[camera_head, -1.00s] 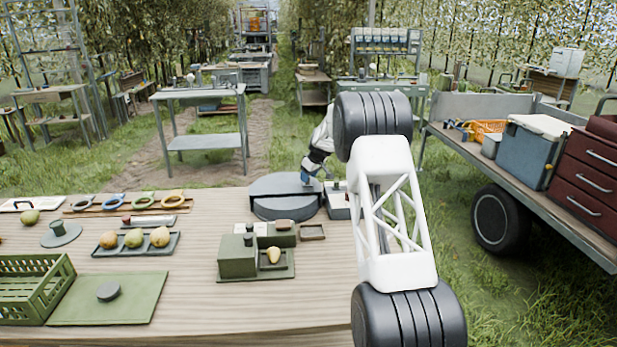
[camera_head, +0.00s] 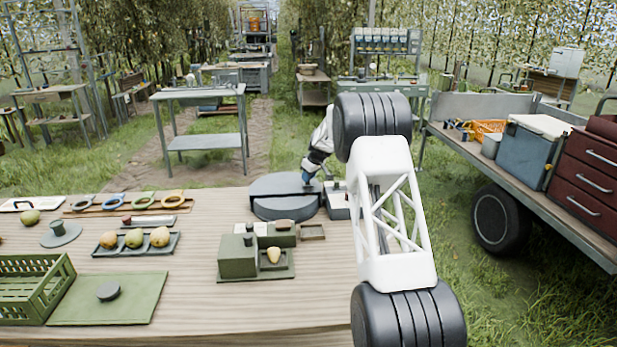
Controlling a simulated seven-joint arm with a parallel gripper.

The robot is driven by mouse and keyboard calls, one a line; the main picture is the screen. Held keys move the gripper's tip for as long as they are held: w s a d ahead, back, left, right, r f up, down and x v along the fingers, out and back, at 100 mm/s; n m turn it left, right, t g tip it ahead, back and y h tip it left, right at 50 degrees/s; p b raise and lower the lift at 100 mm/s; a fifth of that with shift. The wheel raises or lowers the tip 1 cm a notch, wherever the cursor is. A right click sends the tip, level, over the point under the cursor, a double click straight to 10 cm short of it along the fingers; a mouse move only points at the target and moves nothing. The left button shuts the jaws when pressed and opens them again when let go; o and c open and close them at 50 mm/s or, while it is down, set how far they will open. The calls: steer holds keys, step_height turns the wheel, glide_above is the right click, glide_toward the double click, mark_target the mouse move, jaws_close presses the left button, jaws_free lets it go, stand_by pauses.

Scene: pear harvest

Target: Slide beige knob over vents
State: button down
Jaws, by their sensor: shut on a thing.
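My gripper (camera_head: 308,180) is small in the head view, at the right rear part of a low, round dark grey unit (camera_head: 280,187) on the table. It points down and is shut at the unit's top. The beige knob cannot be made out; at this size the fingers hide what is between them. The vents cannot be made out on the unit either. A small grey box (camera_head: 338,206) with a light top stands right beside the unit, partly behind my arm.
A green block fixture (camera_head: 238,257) with a pear stands in front of the round unit. A tray of pears (camera_head: 104,250), a green crate (camera_head: 30,310) and a green mat (camera_head: 135,300) lie to the left. The front middle of the wooden table is clear.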

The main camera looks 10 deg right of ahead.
mark_target(306, 186)
steer(key=shift+s+r, duration=0.1)
steer(key=shift+s, duration=1.65)
steer(key=c, duration=0.9)
jaws_free()
steer(key=v, duration=0.7)
steer(key=shift+r, duration=0.25)
steer(key=shift+s, duration=0.1)
steer(key=shift+r, duration=0.1)
